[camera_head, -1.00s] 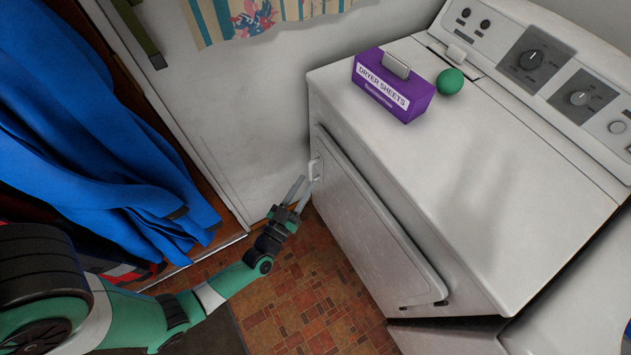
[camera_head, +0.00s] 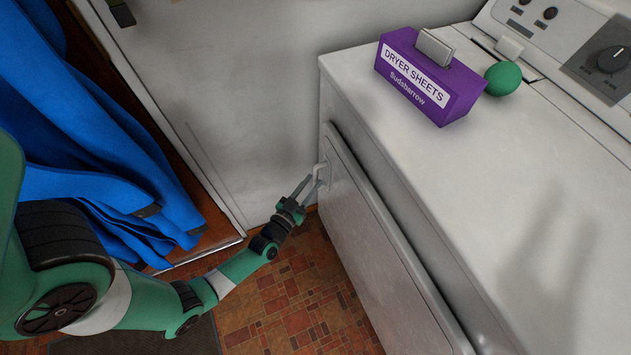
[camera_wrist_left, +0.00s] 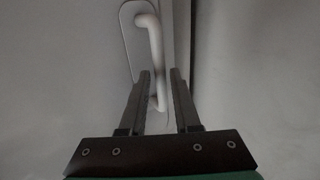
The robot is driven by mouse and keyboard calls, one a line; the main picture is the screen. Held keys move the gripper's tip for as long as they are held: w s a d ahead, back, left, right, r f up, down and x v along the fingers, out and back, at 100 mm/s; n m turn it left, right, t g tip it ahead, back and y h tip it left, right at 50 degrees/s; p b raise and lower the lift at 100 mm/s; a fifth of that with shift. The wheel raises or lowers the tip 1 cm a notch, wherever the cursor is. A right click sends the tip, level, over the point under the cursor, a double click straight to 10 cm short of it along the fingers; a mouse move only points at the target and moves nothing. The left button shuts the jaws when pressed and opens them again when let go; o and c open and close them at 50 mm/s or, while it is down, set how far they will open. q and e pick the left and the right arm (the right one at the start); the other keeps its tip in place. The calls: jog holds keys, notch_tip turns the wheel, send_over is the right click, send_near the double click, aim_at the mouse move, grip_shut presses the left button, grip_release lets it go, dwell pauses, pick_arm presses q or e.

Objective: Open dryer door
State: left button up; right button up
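The white dryer (camera_head: 520,190) stands at the right, and its front door (camera_head: 375,255) is a pale panel. I cannot tell whether the door is slightly ajar. A white handle (camera_head: 321,171) is at the door's far upper edge, and the handle also shows in the left wrist view (camera_wrist_left: 157,55) as a curved bar on a plate. My left gripper (camera_head: 313,184) is at the handle. In the left wrist view my left gripper (camera_wrist_left: 160,72) has its two fingers apart, with the lower part of the handle between them. Contact is unclear. My right gripper is not in view.
A purple dryer sheets box (camera_head: 428,78) and a green ball (camera_head: 503,78) sit on the dryer top. Blue cloth (camera_head: 90,150) hangs at the left by the doorway. Tiled floor (camera_head: 290,310) before the dryer is clear.

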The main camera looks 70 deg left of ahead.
pick_arm(q)
jog(key=shift+x, duration=1.4)
grip_shut()
